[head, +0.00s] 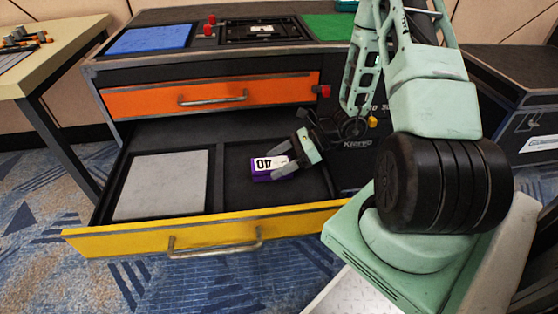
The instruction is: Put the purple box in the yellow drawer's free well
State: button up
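The yellow drawer (210,236) is pulled open below the orange drawer. Its left well holds a flat grey slab (161,186). Its right well (240,197) has a bare dark floor. The purple box (285,176), with a white label reading 40, is inside the right well's outline, near its middle right. My gripper (293,158) reaches in from the upper right, with its fingers at the box. The fingers seem to be on either side of the box, but the grip itself is partly hidden. I cannot tell whether the box touches the well floor.
The orange drawer (213,97) above is shut. The cabinet top carries a blue mat (150,39), a green mat (326,27) and red knobs. A table (52,50) stands at the left. My arm covers much of the right side.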

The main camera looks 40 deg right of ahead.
jog(key=shift+r, duration=0.15)
jog(key=p+v, duration=0.3)
jog(key=v, duration=0.9)
jog(key=a+r+n+g+h, duration=0.1)
jog(key=a+r+n+g, duration=0.3)
jog(key=a+n, duration=0.4)
jog(key=a+r+n+g+h, duration=0.1)
jog(key=a+r+n+g, duration=0.4)
jog(key=a, duration=0.5)
jog(key=s+a+r+n+t+h, duration=0.1)
jog(key=s+a+r+n+h, duration=0.2)
jog(key=s+a+n, duration=0.3)
jog(key=s+a+r+n+t+h, duration=0.1)
jog(key=s+a+r+n+h, duration=0.3)
jog(key=a+n, duration=0.5)
jog(key=s+n+h, duration=0.1)
jog(key=s+n, duration=0.1)
jog(key=n, duration=0.4)
jog(key=shift+a+r+t, duration=0.25)
jog(key=shift+t, duration=0.15)
